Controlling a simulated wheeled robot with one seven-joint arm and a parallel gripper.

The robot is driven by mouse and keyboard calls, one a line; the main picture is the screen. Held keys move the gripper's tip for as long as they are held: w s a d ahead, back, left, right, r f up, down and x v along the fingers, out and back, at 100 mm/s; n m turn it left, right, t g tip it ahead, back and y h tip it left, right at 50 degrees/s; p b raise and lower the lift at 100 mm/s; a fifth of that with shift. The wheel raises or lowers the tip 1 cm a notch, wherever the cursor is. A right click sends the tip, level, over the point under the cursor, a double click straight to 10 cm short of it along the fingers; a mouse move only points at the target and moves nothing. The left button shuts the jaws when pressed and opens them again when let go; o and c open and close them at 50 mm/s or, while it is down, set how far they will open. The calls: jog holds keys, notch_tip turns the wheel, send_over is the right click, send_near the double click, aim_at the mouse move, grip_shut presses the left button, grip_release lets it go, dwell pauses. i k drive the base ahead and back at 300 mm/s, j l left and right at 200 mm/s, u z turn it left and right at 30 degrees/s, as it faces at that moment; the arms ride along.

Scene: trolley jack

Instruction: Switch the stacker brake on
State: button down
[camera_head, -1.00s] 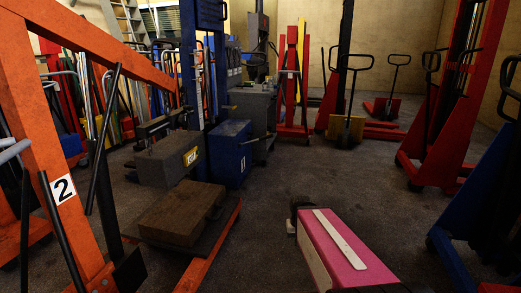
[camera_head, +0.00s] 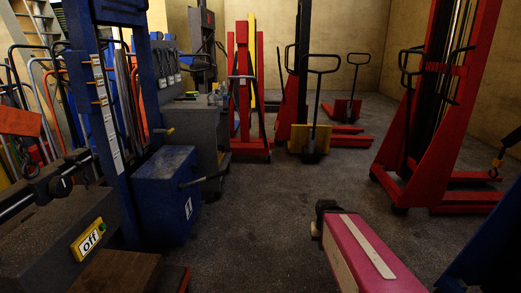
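A blue mast (camera_head: 100,110) of what looks like the stacker stands at the left, with a blue box (camera_head: 165,195) low beside it. In front of the mast is a dark grey block (camera_head: 35,245) with a yellow-framed plate (camera_head: 88,238) that reads "off". A dark bar mechanism (camera_head: 60,178) lies just above this block. A short yellow-tipped lever (camera_head: 165,131) sticks out right of the mast. I cannot tell which part is the brake control. A pink arm section with a pale stripe, apparently mine, shows at the lower right; no gripper fingers can be made out.
A grey machine (camera_head: 200,125) stands behind the blue box. Red stackers stand at the back (camera_head: 243,110) and right (camera_head: 440,110). A pallet truck handle with a yellow plate (camera_head: 310,138) is near the back middle. The grey floor (camera_head: 255,225) in the middle is clear.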

aim_at(209, 200)
jog(key=i+u, duration=0.15)
jog(key=i, duration=0.3)
jog(key=i+l+u, duration=0.15)
jog(key=i, duration=0.3)
jog(key=i+l+u, duration=0.2)
jog(key=i, duration=0.25)
jog(key=i+l+u, duration=0.15)
jog(key=i, duration=0.25)
jog(key=i+l+u, duration=0.65)
jog(key=i, duration=0.1)
